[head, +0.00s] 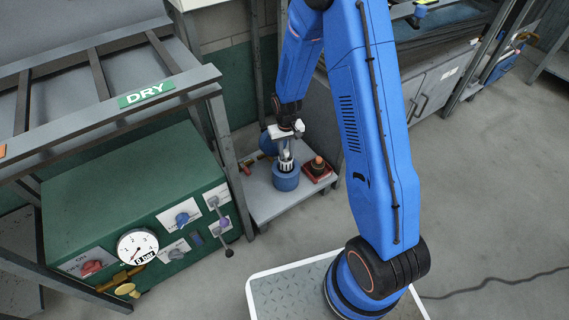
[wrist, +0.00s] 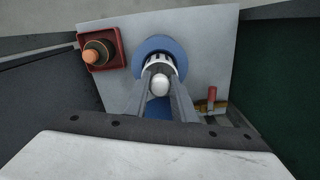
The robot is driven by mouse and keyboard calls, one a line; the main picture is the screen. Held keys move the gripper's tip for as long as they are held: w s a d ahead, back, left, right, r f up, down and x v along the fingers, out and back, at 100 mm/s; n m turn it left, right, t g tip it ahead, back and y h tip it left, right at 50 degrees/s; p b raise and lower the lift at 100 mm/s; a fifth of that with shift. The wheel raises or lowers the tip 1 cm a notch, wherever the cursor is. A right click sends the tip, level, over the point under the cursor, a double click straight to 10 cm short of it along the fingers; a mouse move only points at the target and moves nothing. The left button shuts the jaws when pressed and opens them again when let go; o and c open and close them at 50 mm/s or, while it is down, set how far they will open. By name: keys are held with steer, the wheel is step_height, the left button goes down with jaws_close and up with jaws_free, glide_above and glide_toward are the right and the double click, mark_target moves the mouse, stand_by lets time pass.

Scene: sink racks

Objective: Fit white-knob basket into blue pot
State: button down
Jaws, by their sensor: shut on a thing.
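The blue pot (head: 286,181) stands upright on a small grey table. In the wrist view the pot (wrist: 146,44) shows as a blue ring behind the basket. The white-knob basket (head: 286,160) is light with dark slots and is upright over the pot. Its lower end overlaps the pot's mouth; how deep it sits inside I cannot tell. My gripper (head: 285,138) is above the pot, with its fingers shut on the basket's white knob (wrist: 160,86). The knob also hides part of the basket (wrist: 157,62) in the wrist view.
A red tray (head: 328,176) with an orange-topped dark object (head: 318,164) stands right of the pot. A second blue object (head: 266,146) is behind, partly hidden. A red-handled item (head: 246,166) lies at left. The green control cabinet (head: 120,190) and rack post (head: 228,160) border the table's left.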

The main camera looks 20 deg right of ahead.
mark_target(286, 158)
steer(key=shift+f, duration=3.1)
steer(key=shift+f, duration=0.1)
steer(key=c, duration=1.5)
jaws_free()
step_height(286, 158, up, 12)
steer(key=shift+r, duration=0.2)
